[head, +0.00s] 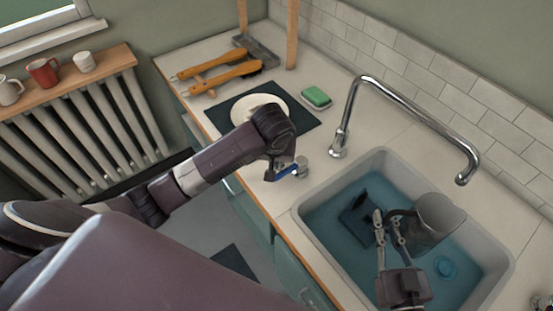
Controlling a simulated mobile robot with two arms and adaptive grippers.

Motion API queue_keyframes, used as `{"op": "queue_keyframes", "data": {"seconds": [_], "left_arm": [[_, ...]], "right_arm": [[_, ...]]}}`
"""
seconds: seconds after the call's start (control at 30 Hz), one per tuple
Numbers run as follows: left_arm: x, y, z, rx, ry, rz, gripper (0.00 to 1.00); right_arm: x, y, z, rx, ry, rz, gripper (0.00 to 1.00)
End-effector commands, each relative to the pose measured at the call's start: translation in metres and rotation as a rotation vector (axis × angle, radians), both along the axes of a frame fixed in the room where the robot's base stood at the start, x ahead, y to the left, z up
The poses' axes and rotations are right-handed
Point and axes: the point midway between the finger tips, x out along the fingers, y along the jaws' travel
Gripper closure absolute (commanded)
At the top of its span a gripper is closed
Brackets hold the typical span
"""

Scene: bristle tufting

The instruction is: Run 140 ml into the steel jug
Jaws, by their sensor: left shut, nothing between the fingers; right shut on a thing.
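The steel jug (440,212) is over the sink, below and a little left of the tap's spout end. My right gripper (389,216) is shut on the jug at its left side, where the handle is. The chrome tap (400,103) arches over the sink from its back left corner; I see no stream of water from it. My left gripper (286,173) is shut and empty, just left of a small metal knob (302,164) on the counter; I cannot tell whether they touch. The inside of the jug and any level in it are not readable.
Behind my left arm are a plate (262,103) on a dark mat, a green sponge (316,97) and wooden-handled brushes (212,80). Mugs (43,72) stand above the radiator.

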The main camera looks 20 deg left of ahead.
Motion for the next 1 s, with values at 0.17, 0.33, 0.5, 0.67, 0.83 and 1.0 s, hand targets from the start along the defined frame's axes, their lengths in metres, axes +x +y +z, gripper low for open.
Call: {"op": "queue_keyframes", "data": {"seconds": [0.17,0.33,0.5,0.67,0.83,1.0], "left_arm": [[-0.004,-0.005,0.000,-0.002,0.003,-0.003,1.00],[-0.007,-0.007,-0.001,-0.004,0.006,-0.004,1.00],[-0.008,-0.009,-0.002,-0.005,0.009,-0.006,1.00],[-0.009,-0.010,-0.003,-0.006,0.012,-0.007,1.00],[-0.009,-0.010,-0.004,-0.006,0.013,-0.008,1.00],[-0.003,0.002,-0.004,-0.004,0.012,-0.004,1.00]], "right_arm": [[0.000,0.000,0.002,0.000,-0.004,0.001,1.00],[0.000,0.000,0.002,0.000,-0.004,0.001,1.00],[0.000,0.000,0.002,0.000,-0.004,0.001,1.00],[0.000,0.000,0.002,0.000,-0.004,0.001,1.00],[0.000,0.000,0.001,0.000,-0.004,0.001,1.00],[0.000,0.000,0.001,0.000,-0.004,0.001,1.00]]}}
